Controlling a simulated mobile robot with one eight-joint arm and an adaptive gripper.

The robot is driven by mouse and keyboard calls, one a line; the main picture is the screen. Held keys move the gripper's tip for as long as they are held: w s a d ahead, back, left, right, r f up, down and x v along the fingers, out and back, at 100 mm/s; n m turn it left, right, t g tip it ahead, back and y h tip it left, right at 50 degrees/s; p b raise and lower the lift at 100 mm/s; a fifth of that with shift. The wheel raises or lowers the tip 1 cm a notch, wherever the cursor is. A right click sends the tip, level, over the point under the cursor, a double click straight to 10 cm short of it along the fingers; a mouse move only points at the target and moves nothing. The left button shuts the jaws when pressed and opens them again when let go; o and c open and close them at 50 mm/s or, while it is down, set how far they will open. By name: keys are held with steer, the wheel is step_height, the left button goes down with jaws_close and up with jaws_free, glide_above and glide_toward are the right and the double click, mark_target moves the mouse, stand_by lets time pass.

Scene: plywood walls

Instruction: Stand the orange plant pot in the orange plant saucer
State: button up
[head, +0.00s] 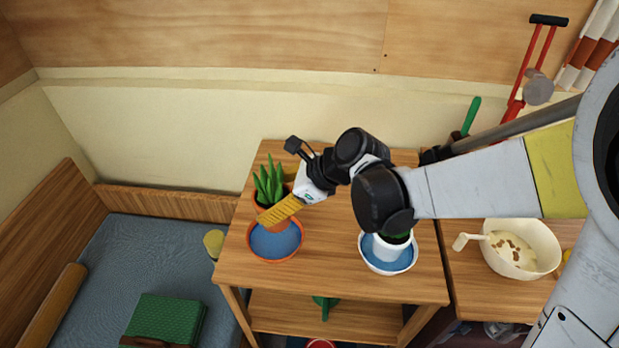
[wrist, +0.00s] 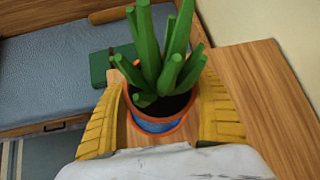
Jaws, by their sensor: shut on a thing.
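The orange plant pot (head: 259,207) holds a green spiky plant and stands roughly upright in my gripper (head: 277,211). The orange plant saucer (head: 275,260), with a blue inside, is on the wooden table, and the pot's lower part overlaps its far side in the head view. In the wrist view, the yellow fingers of my gripper (wrist: 163,98) flank the pot (wrist: 133,107), and the saucer's blue inside and orange rim (wrist: 161,132) show just below it. The fingers hide part of the pot. I cannot tell whether its base touches the saucer.
A white pot (head: 389,248) stands in a white saucer (head: 388,273) with a blue inside, right of the orange saucer. A cream pan (head: 535,252) is on the surface farther right. A bed with a green box (head: 165,318) is at left. The table's front middle is clear.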

steer(key=shift+s+a+f, duration=0.15)
steer(key=shift+s+a, duration=0.15)
steer(key=shift+s, duration=0.15)
steer(key=shift+w+f+b, duration=0.1)
steer(key=shift+f+b, duration=0.35)
steer(key=shift+f, duration=0.1)
steer(key=shift+f+b, duration=2.35)
steer(key=shift+f, duration=0.4)
steer(key=o, duration=1.4)
steer(key=v, duration=1.2)
